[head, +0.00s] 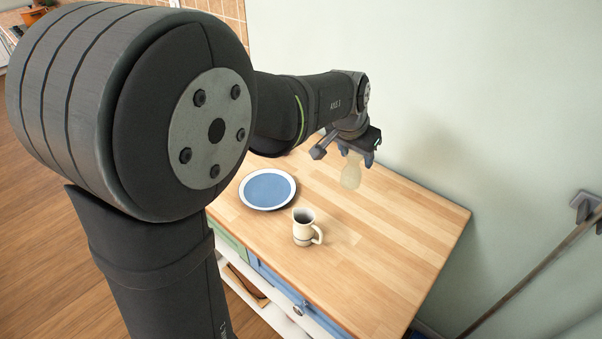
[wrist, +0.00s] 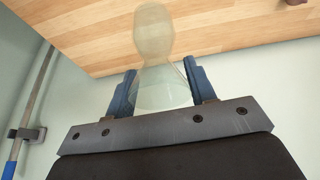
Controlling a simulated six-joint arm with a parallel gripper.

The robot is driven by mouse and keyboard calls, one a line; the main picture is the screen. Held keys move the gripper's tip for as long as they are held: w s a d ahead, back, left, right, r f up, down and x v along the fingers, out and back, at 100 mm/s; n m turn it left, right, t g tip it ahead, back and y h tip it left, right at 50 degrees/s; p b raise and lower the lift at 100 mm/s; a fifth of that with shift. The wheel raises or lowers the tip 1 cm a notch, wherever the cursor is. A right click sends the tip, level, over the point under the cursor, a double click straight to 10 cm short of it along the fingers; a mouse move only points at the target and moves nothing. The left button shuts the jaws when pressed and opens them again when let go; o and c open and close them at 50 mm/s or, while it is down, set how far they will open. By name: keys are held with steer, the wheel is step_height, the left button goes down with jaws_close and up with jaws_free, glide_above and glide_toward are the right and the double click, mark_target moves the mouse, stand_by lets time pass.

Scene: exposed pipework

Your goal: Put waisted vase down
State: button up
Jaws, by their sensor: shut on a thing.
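The waisted vase (head: 351,172) is pale, translucent and yellowish, with a narrow middle. My gripper (head: 356,154) is shut on its upper part and holds it roughly upright, near the back of the wooden worktop (head: 400,235). In the wrist view the vase (wrist: 153,45) reaches out from between the two blue fingers of my gripper (wrist: 162,88), with the worktop beyond it. The vase looks to be above the worktop, but I cannot tell how large the gap is.
A blue plate with a white rim (head: 267,188) lies left of the vase. A cream jug (head: 306,228) stands nearer the front edge. The worktop's right part is clear. A pale wall (head: 440,90) rises behind. A pipe (head: 530,275) runs along the wall at right.

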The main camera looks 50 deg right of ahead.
steer(key=w+a+n+t, duration=0.2)
steer(key=w+a+n, duration=0.2)
steer(key=w+a, duration=0.45)
steer(key=shift+w+a+f, duration=0.1)
steer(key=shift+w+f, duration=1.65)
steer(key=shift+w, duration=0.5)
steer(key=shift+w+f, duration=1.75)
steer(key=shift+w, duration=0.45)
steer(key=shift+w+a+f, duration=0.1)
steer(key=shift+w+f, duration=1.65)
steer(key=shift+w, duration=0.5)
steer(key=shift+f, duration=0.15)
steer(key=o, duration=1.3)
steer(key=shift+o, duration=0.2)
steer(key=v, duration=1.2)
steer(key=shift+w+d+r, duration=0.2)
steer(key=shift+w+r, duration=0.05)
